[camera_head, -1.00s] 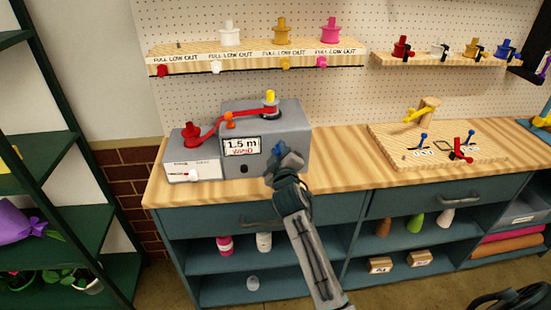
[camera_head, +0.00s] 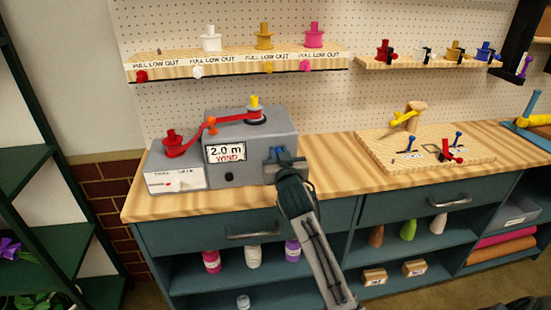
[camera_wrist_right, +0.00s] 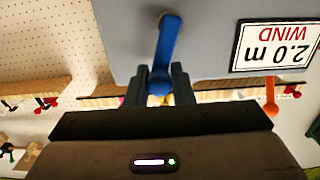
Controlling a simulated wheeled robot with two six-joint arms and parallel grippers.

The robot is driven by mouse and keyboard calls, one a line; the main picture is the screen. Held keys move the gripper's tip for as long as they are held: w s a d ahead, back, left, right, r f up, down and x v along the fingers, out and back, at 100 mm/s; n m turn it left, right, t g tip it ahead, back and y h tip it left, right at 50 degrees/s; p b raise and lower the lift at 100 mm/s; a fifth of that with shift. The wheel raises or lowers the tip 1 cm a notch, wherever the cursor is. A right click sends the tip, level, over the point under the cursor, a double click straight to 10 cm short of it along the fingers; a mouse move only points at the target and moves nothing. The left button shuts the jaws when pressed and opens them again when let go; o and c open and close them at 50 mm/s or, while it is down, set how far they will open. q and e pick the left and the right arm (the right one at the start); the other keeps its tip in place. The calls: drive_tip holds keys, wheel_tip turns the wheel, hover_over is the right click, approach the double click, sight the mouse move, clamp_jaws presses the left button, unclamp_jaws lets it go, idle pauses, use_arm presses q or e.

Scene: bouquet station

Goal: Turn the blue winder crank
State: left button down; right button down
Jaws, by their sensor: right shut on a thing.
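The grey winder (camera_head: 250,140) stands on the wooden bench with a display (camera_head: 226,152) reading "2.0 m WIND". A red ribbon (camera_head: 225,121) runs from a red spool (camera_head: 173,145) on the left, past an orange guide, to the yellow-topped spindle (camera_head: 255,110) on the winder. My right gripper (camera_head: 280,158) is at the winder's front right. In the right wrist view the gripper (camera_wrist_right: 159,88) is shut on the blue crank (camera_wrist_right: 167,45), its fingers on both sides of the crank's knob end. The crank is mostly hidden by the gripper in the head view. My left gripper is not in view.
A wooden board (camera_head: 420,150) with small blue, red and yellow levers lies to the right on the bench. A shelf (camera_head: 235,66) with spools hangs behind the winder. Drawer handles (camera_head: 252,232) stick out below the bench's front edge.

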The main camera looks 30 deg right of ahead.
drive_tip(key=shift+s+d+f+m+b, duration=0.1)
drive_tip(key=shift+d+f+m+b, duration=0.2)
drive_tip(key=shift+m, duration=0.3)
drive_tip(key=shift+f, duration=0.2)
drive_tip(key=c, duration=1.3)
unclamp_jaws()
drive_tip(key=shift+r, duration=0.1)
drive_tip(key=shift+o, duration=0.2)
drive_tip(key=shift+r, duration=0.1)
drive_tip(key=shift+s, duration=0.1)
drive_tip(key=b+v, duration=0.2)
drive_tip(key=v, duration=0.8)
drive_tip(key=shift+s, duration=0.3)
drive_tip(key=shift+a, duration=0.1)
